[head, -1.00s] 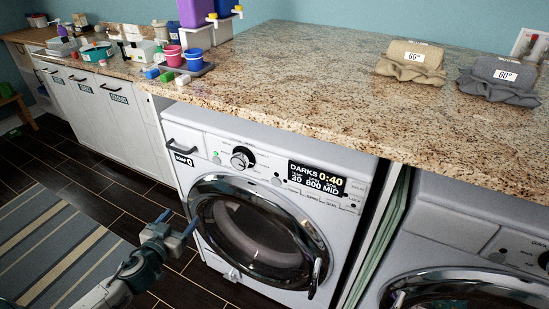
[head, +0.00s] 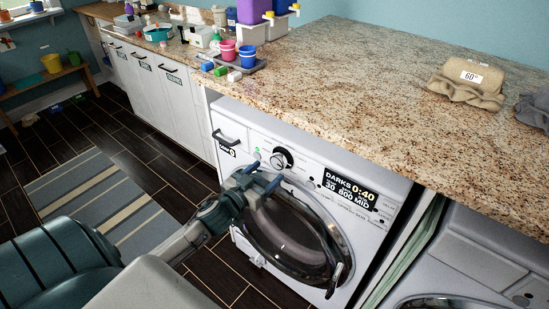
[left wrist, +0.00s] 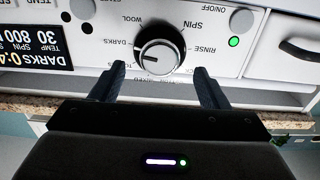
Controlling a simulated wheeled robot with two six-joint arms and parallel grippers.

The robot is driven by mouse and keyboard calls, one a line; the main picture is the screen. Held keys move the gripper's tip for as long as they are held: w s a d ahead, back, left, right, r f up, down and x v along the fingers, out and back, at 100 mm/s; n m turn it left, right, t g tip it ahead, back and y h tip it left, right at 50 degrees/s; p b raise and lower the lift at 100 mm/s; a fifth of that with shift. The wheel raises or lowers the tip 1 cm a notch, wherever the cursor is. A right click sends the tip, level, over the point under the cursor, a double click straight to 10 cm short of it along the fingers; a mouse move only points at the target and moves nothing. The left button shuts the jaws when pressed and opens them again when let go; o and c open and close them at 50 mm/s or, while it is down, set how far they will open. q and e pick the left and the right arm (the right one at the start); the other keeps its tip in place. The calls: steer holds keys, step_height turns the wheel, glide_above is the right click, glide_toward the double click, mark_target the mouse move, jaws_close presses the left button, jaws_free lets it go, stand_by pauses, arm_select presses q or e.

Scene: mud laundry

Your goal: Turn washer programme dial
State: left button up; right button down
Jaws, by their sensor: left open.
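The washer programme dial (head: 281,158) is a round black knob with a chrome face on the white washer's (head: 236,133) front panel. In the left wrist view the dial (left wrist: 160,49) shows close up, ringed by labels such as SPIN, RINSE, WOOL and DARKS. My left gripper (head: 263,181) is open and empty in front of the washer, just below and left of the dial in the head view. In the left wrist view its two fingers (left wrist: 161,80) stand apart on either side of the dial's lower part, and contact cannot be told. My right gripper is not in view.
The display (head: 350,189) reads DARKS 0:40. The granite countertop (head: 350,85) overhangs the washer. A drawer handle (head: 230,137) is left of the dial and the round door (head: 290,232) below. A second machine (head: 480,255) stands at right. A striped rug (head: 95,200) lies on the floor.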

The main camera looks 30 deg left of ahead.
mark_target(276, 164)
arm_select(q)
steer(key=shift+w+r+p, duration=0.2)
steer(key=shift+w+p, duration=0.55)
steer(key=shift+w+d+f, duration=0.1)
steer(key=shift+w+f, duration=0.2)
steer(key=shift+w, duration=0.1)
steer(key=shift+w+b, duration=0.5)
steer(key=shift+b, duration=0.15)
steer(key=shift+w, duration=0.4)
steer(key=shift+w+d+b, duration=0.1)
steer(key=shift+w+b, duration=0.1)
steer(key=shift+b, duration=0.1)
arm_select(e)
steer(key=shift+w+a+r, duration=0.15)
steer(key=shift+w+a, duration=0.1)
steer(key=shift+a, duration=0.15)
arm_select(q)
steer(key=shift+c, duration=0.4)
steer(key=c, duration=0.9)
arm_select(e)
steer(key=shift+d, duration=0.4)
